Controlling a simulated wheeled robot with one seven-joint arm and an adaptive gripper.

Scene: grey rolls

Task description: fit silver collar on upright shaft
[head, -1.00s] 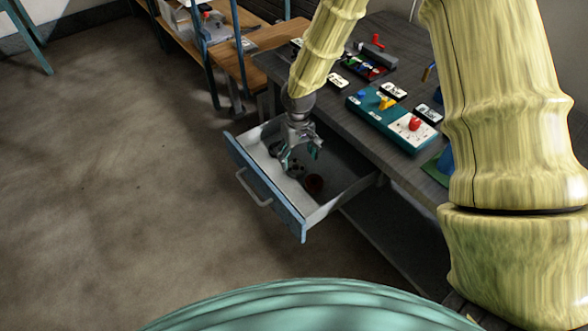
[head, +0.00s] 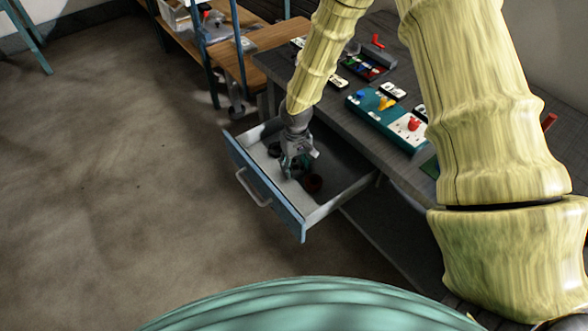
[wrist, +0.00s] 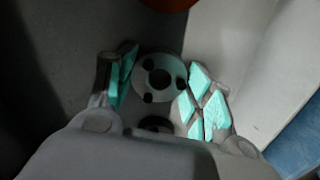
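In the wrist view a grey, flat ring-shaped collar (wrist: 146,66) with a central hole and small dark holes lies between the two fingers of my gripper (wrist: 158,85). The fingers have teal pads and stand apart on either side of it; contact is not clear. In the head view my gripper (head: 297,170) points down inside the open drawer (head: 335,203) and hides the collar there. A second dark-holed round part (wrist: 155,124) shows partly behind the gripper body in the wrist view. I cannot make out an upright shaft in either view.
The drawer walls are close around. On the bench (head: 350,115) stands a teal board (head: 378,119) with coloured knobs. The floor at left is clear.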

